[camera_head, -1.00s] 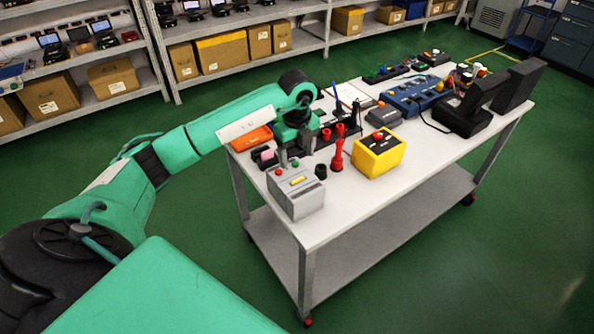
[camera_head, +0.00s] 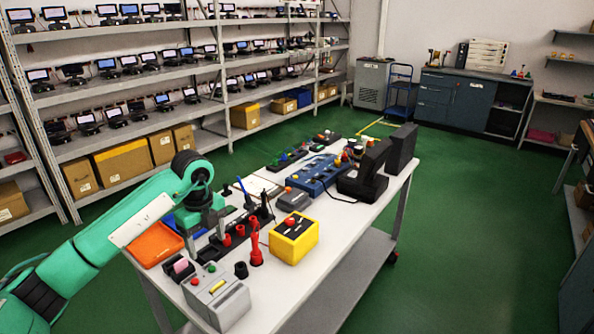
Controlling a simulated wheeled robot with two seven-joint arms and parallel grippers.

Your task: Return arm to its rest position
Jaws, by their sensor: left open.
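My left arm (camera_head: 110,230) is green and comes in from the left, bent at a dark wrist joint (camera_head: 190,168). My left gripper (camera_head: 191,243) points down over the near left part of the white workbench (camera_head: 300,290). It is open, and I see nothing held in it. The orange tray (camera_head: 152,245) lies beside it, partly behind a white plate on my arm. A grey box (camera_head: 217,297) with red and green buttons stands in front of it. Its fingertips are small and partly lost among the dark items. My right gripper is not in view.
A yellow box (camera_head: 293,240), a red upright tool (camera_head: 255,245), a blue case (camera_head: 317,175) and black upright blocks (camera_head: 385,160) crowd the workbench. Shelves (camera_head: 130,90) with many devices and cardboard boxes line the back. The green floor (camera_head: 470,240) at right is clear.

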